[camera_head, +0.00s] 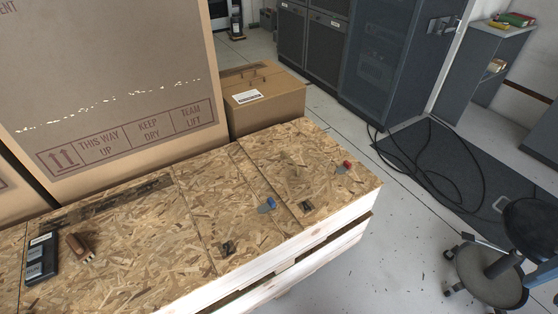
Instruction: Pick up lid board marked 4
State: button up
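A wooden crate (285,275) with pale side planks is topped by several OSB lid boards laid side by side. The right end board (318,160) and the narrower board left of it (215,200) each have a small dark mark or fitting near the front edge. A wider board (135,240) lies further left, with a dark strip along its back. No number 4 is readable, so I cannot tell which board carries it. My gripper is not in view.
A black device (42,258) and a brown item (80,248) lie at left. Cartons (110,80) stand behind. Cables (440,165) and a stool (490,270) are on the right.

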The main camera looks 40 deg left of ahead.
aim_at(312, 193)
jog(key=u, duration=0.7)
jog(key=i, duration=0.75)
jog(key=u, duration=1.15)
jog(key=i, duration=0.3)
jog(key=u, duration=0.25)
